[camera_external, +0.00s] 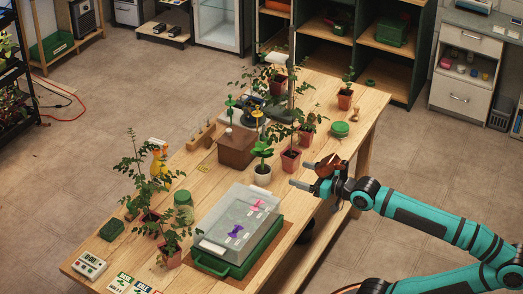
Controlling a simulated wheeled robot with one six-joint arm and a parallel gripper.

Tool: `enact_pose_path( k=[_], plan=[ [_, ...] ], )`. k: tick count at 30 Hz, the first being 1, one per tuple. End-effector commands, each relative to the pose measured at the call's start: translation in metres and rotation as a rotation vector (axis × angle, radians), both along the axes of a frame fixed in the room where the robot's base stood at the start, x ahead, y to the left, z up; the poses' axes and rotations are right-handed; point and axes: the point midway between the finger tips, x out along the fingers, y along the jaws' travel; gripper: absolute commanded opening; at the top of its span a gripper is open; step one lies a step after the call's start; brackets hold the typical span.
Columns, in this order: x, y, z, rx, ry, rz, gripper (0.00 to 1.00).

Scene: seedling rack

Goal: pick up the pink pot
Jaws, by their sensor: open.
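Several reddish-pink pots with green plants stand on the wooden table; I cannot tell for sure which one is the pink pot. A pinkish pot (290,161) stands upright just beyond my gripper's fingertips, with a leafy plant in it. Another reddish pot (307,139) is close behind it. A further pinkish pot (169,258) stands near the table's front left. My gripper (301,174) is open over the table's right edge, its fingers pointing left. Nothing is seen between the fingertips. A brown-orange shape shows at the gripper's base; I cannot tell what it is.
A brown box (237,148) stands behind. A green round item (340,130) lies farther back.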

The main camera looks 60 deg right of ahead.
Motion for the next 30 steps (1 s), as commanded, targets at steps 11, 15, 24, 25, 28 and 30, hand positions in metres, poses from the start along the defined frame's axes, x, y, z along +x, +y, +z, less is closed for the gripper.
enact_pose_path(
  k=[11, 15, 24, 25, 28, 30],
  plan=[
    [0.002, -0.001, 0.0, -0.003, 0.007, -0.002, 0.8],
    [0.017, -0.008, 0.0, -0.018, 0.063, -0.022, 0.8],
    [0.08, -0.05, -0.006, -0.077, 0.334, -0.104, 0.8],
    [0.086, -0.055, -0.007, -0.081, 0.364, -0.112, 0.8],
    [0.106, -0.073, -0.011, -0.093, 0.46, -0.133, 0.8],
    [0.118, -0.086, -0.015, -0.099, 0.527, -0.146, 0.8]
  ],
)
